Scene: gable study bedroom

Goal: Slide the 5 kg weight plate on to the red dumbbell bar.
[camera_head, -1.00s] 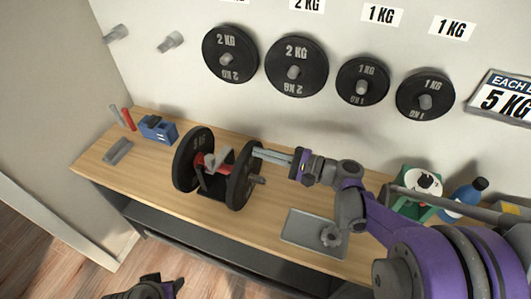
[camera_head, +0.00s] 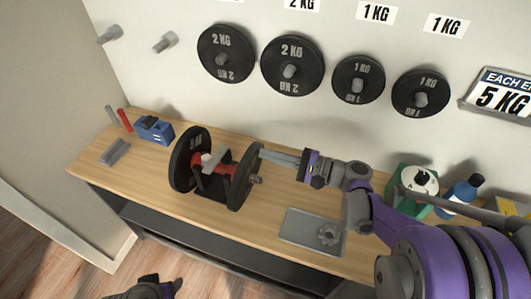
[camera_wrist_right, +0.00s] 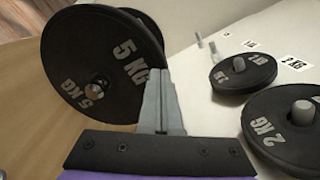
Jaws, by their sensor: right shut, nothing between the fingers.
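The red dumbbell bar (camera_head: 227,172) rests on a dark cradle (camera_head: 209,186) on the bench. A black plate (camera_head: 190,160) is on its left side. The black 5 kg plate (camera_head: 246,178) is around its right end, and the bar's metal end sticks out through it. In the right wrist view this plate (camera_wrist_right: 125,53) reads 5 KG, with the bar end (camera_wrist_right: 97,88) in its hole. My right gripper (camera_head: 263,154) is shut and empty, close beside the 5 kg plate's upper edge; I cannot tell if they touch. My left gripper (camera_head: 160,287) is low at the left, its jaws unclear.
Several 2 kg and 1 kg plates (camera_head: 292,66) hang on wall pegs behind the bench (camera_head: 270,226). A grey tray (camera_head: 298,229) lies front right. A blue box (camera_head: 154,130) stands at the left. A green box (camera_head: 409,187) and a blue bottle (camera_head: 467,190) stand at the right.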

